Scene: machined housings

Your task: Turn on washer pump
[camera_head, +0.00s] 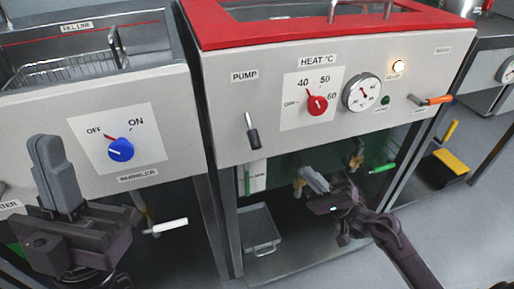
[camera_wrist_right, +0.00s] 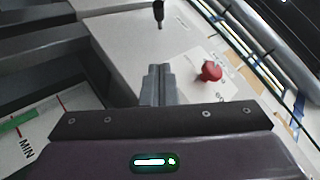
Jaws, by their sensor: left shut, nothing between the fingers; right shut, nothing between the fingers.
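The pump switch (camera_head: 252,133) is a small lever with a black handle under the PUMP label (camera_head: 245,76) on the red-topped washer's front panel. It hangs downward, tilted slightly to the right. It also shows at the top of the right wrist view (camera_wrist_right: 158,14). My right gripper (camera_head: 312,179) is shut and empty, below the panel and to the lower right of the lever. Its closed fingers (camera_wrist_right: 158,80) point toward the panel, apart from the lever. My left gripper (camera_head: 46,150) is shut and empty, in front of the left-hand unit.
A red HEAT knob (camera_head: 317,105), a round gauge (camera_head: 361,93), a lit lamp (camera_head: 398,67) and an orange-handled lever (camera_head: 438,100) lie right of the pump lever. A blue knob (camera_head: 121,149) is on the left-hand unit. A metal tray (camera_head: 259,229) stands below.

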